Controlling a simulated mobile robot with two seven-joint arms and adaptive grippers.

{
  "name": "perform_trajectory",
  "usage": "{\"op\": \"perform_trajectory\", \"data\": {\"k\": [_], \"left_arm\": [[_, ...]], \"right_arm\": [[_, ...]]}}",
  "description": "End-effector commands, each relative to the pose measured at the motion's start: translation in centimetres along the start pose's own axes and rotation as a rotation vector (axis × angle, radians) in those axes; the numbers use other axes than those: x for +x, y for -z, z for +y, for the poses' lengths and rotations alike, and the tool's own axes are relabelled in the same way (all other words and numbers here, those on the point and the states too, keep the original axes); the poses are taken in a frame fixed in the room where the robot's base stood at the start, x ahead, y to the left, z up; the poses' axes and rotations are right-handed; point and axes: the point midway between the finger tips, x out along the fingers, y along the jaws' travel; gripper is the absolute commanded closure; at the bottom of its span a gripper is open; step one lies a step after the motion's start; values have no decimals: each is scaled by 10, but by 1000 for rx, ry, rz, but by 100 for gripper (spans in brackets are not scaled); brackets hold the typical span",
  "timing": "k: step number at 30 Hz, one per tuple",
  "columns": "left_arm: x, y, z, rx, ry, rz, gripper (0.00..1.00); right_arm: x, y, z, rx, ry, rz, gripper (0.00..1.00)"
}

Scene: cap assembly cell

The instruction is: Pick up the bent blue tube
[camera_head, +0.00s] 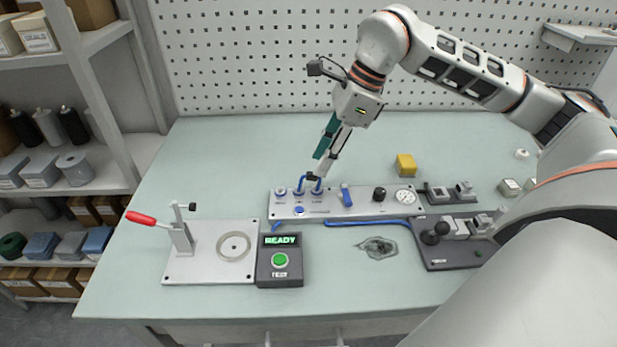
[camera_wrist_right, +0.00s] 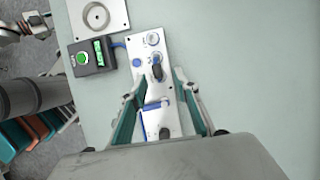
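The bent blue tube (camera_head: 301,182) is a small arch with a black middle piece, standing at the ports on the left part of the grey panel (camera_head: 364,209). In the right wrist view its black middle (camera_wrist_right: 157,73) shows between the fingertips, with the rest of the arch hard to make out. My right gripper (camera_head: 323,162) points down above the arch. Its teal-padded fingers show apart in the right wrist view (camera_wrist_right: 160,79), with nothing clearly held between them. Whether the fingertips touch the tube, I cannot tell.
The panel also carries a blue lever (camera_head: 346,195), a black knob (camera_head: 379,194) and a gauge (camera_head: 405,197). A test box (camera_head: 280,262), a red-handled clamp fixture (camera_head: 212,252) and a dark fixture (camera_head: 452,250) stand nearby. A yellow block (camera_head: 405,165) lies behind. The back left bench is clear.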

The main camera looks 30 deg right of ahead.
Motion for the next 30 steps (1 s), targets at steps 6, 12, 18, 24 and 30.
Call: {"op": "perform_trajectory", "data": {"k": [6,12,18,24,30], "left_arm": [[2,3,-3,3,4,8,60],[5,6,-6,7,11,15,60],[6,9,-9,9,15,20,60],[6,10,-9,9,15,21,60],[6,10,-9,8,14,20,60]], "right_arm": [[22,-3,5,-2,-4,1,69],[49,-5,7,-1,-3,1,69],[52,-5,6,0,0,0,69],[52,-5,6,0,0,0,100],[52,-5,6,0,0,-1,100]]}}
